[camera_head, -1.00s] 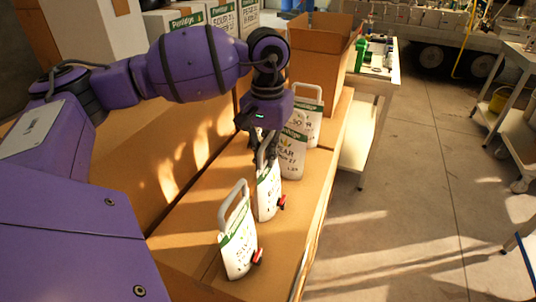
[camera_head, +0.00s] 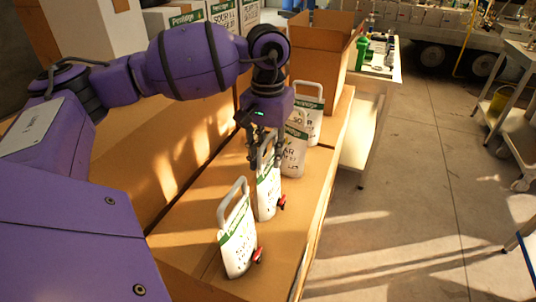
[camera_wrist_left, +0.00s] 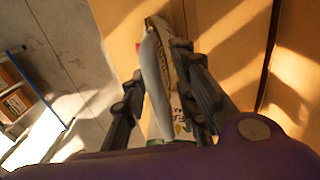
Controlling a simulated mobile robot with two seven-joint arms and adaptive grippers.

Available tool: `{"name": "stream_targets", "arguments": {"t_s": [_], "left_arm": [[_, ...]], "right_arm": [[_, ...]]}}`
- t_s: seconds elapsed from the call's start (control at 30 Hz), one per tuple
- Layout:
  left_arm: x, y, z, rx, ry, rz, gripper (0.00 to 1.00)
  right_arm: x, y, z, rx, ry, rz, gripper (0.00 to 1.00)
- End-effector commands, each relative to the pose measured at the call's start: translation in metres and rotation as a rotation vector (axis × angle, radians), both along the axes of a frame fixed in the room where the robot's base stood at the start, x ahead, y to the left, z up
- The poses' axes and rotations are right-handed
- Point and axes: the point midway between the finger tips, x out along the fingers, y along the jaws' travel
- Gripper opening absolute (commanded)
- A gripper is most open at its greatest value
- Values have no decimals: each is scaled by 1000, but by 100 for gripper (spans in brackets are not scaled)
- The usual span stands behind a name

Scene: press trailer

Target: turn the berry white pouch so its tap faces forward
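A white pouch (camera_head: 267,193) with a green band, a grey-white handle loop and a red tap (camera_head: 282,202) stands upright in the middle of the cardboard surface. Its tap sticks out to the right, toward the aisle edge. I cannot read its name clearly. My left gripper (camera_head: 265,165) is above it, pointing down, with its fingers spread on either side of its top. In the left wrist view the pouch (camera_wrist_left: 157,75) shows edge-on between the fingers (camera_wrist_left: 158,62); firm contact on both sides is not visible. My right gripper is not in view.
A similar pouch (camera_head: 238,240) with a red tap stands in front. Two more white pouches, one labelled pear (camera_head: 293,155) and one behind it (camera_head: 311,120), stand farther back, near an open cardboard box (camera_head: 318,55). The floor on the right (camera_head: 420,200) is clear.

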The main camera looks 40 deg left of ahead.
Motion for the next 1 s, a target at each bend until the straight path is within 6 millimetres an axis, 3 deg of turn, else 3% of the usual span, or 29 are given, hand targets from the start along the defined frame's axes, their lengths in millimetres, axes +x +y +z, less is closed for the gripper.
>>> {"name": "stream_targets", "arguments": {"t_s": [0.5,0.7,1.0], "left_arm": [[1,0,100,-2,-7,1,27],[1,1,114,-1,-5,0,27],[0,1,115,0,-4,0,27]], "right_arm": [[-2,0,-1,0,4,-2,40],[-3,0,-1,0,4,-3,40],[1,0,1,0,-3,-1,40]]}}
